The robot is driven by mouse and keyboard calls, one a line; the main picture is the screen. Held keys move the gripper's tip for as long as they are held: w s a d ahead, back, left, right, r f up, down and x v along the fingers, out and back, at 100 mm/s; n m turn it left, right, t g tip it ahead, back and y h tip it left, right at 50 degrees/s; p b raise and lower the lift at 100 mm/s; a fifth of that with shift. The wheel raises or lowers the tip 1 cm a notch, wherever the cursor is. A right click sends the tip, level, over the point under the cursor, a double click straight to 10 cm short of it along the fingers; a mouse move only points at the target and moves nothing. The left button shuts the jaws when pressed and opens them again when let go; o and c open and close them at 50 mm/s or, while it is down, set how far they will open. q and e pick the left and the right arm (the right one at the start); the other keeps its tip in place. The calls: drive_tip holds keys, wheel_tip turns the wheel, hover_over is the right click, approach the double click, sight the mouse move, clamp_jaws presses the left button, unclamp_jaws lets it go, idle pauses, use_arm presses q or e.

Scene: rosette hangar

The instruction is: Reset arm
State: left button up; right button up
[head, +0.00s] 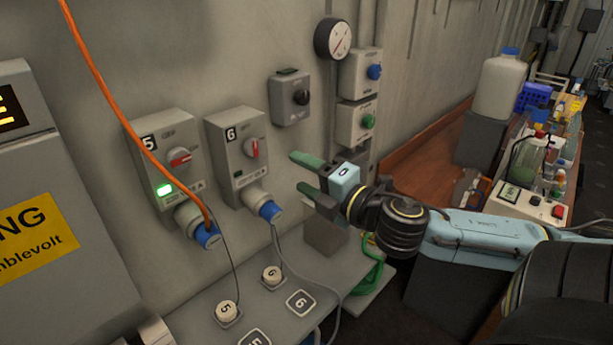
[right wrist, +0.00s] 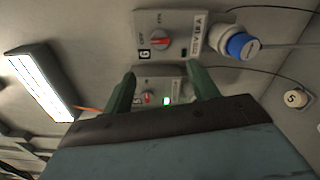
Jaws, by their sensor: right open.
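My right gripper (head: 300,174) is open and empty, with two green fingers pointing left toward the wall boxes. It is to the right of switch box 6 (head: 222,135) and apart from it. In the right wrist view its fingers (right wrist: 160,88) stand apart with nothing between them; box 6 (right wrist: 180,32) and box 5 (right wrist: 148,82) show beyond. Box 6 has a red knob (head: 252,148) and a blue-ended plug (head: 269,211). Box 5 (head: 152,125) has a lit green lamp (head: 165,190) and a blue plug (head: 207,236) with an orange cable. My left gripper is not in view.
A grey shelf (head: 195,311) below holds round caps marked 5 (head: 227,312) and 6 (head: 272,275). A gauge (head: 333,39) and small control boxes (head: 360,73) are on the wall. A bench (head: 430,165) with a white jug (head: 499,88) stands right. A grey cabinet (head: 60,170) is left.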

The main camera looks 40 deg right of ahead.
idle(0.5)
drive_tip(key=d+f+m+g+h+b, duration=0.2)
drive_tip(key=d+f+m+h, duration=0.3)
drive_tip(key=f, duration=0.7)
drive_tip(key=d+f+m+g+b, duration=0.2)
drive_tip(key=d+f, duration=0.6)
drive_tip(key=f, duration=0.4)
drive_tip(key=s+f+m+g+b, duration=0.15)
drive_tip(key=s+f, duration=0.25)
drive_tip(key=f, duration=0.6)
drive_tip(key=s+f+m+g+b, duration=0.1)
drive_tip(key=s+f+m+g, duration=0.3)
drive_tip(key=f, duration=0.6)
drive_tip(key=s+f+m+g+b, duration=0.1)
drive_tip(key=s+f, duration=0.4)
drive_tip(key=f, duration=0.6)
drive_tip(key=s+a+f+m+g+y+b, duration=0.3)
drive_tip(key=s+a+f+m+g+b, duration=0.2)
drive_tip(key=s+a+f, duration=1.8)
drive_tip(key=shift+s+a+f+g, duration=0.25)
drive_tip(key=shift+s+g, duration=0.5)
drive_tip(key=shift+s, duration=0.3)
drive_tip(key=shift+m, duration=0.25)
